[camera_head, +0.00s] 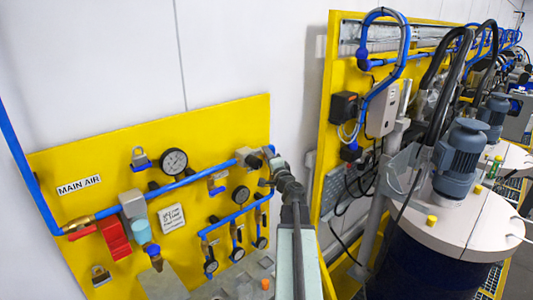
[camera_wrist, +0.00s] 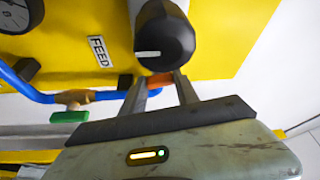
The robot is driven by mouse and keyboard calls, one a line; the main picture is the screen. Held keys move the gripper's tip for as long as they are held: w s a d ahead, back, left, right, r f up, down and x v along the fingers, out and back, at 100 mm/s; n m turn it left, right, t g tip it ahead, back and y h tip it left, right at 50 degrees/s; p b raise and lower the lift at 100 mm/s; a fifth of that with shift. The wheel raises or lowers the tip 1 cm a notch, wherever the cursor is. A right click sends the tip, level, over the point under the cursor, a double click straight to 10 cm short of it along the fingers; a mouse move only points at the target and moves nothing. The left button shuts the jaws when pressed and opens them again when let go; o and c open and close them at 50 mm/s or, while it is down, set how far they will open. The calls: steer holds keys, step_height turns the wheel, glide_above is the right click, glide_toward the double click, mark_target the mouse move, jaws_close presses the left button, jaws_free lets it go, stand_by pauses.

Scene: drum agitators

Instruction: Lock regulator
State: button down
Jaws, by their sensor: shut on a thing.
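The regulator is on the yellow MAIN AIR board, at the right end of the blue pipe in the head view, with a grey body and a dark knob (camera_head: 268,150). In the wrist view its black knob (camera_wrist: 165,40) with a white mark fills the upper middle, and its light grey body shows above. A FEED label (camera_wrist: 100,50) is beside it. My gripper (camera_wrist: 160,82) reaches up to the knob's lower side, shut on the knob. The exact contact is partly hidden by the knob. In the head view my gripper (camera_head: 276,172) is at the board's right edge.
In the wrist view a blue pipe (camera_wrist: 40,95) and green handle (camera_wrist: 73,103) lie left of my fingers. A drum with a motor (camera_head: 460,158) stands at right.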

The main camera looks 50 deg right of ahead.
steer(key=shift+a+r+m+g+y+p, duration=0.1)
steer(key=shift+m+g+y+p, duration=0.25)
steer(key=shift+m+p, duration=0.6)
steer(key=shift+m, duration=0.25)
steer(key=c, duration=0.9)
jaws_free()
